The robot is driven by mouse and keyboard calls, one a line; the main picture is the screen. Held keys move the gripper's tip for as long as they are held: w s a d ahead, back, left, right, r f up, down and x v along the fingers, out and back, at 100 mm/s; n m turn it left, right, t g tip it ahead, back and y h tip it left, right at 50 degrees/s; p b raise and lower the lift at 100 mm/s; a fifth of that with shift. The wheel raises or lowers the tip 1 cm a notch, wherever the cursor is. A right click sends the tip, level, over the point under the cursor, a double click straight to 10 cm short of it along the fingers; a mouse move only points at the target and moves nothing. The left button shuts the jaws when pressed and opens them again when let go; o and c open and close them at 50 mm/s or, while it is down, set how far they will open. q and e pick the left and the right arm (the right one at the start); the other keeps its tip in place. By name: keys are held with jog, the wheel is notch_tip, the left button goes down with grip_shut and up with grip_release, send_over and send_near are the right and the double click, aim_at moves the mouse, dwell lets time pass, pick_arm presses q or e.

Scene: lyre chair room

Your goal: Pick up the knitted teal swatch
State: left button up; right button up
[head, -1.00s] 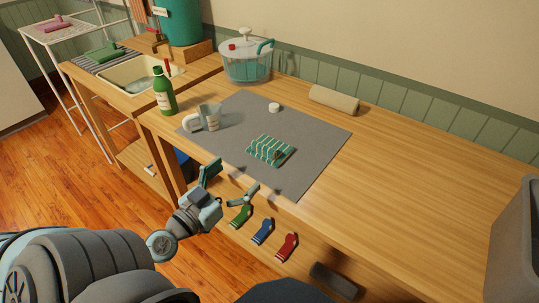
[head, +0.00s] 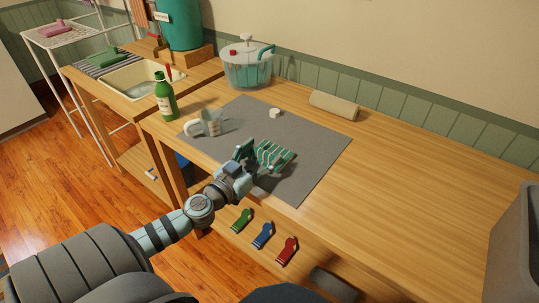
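The knitted teal swatch (head: 276,155), teal with pale stripes, lies on the grey mat (head: 316,138) on the wooden workbench. My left gripper (head: 256,161) reaches over the bench's front edge to the swatch's near left side. Its fingers are spread apart, one at the swatch's left corner and one by its near edge. The gripper hides the swatch's near left part, and I cannot tell whether the fingers touch it. My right gripper is not in view.
A salad spinner (head: 247,66) and a beige roll (head: 334,106) are behind. Small socks (head: 263,236) lie below the bench front.

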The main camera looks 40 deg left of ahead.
pick_arm(q)
jog(key=c, duration=0.4)
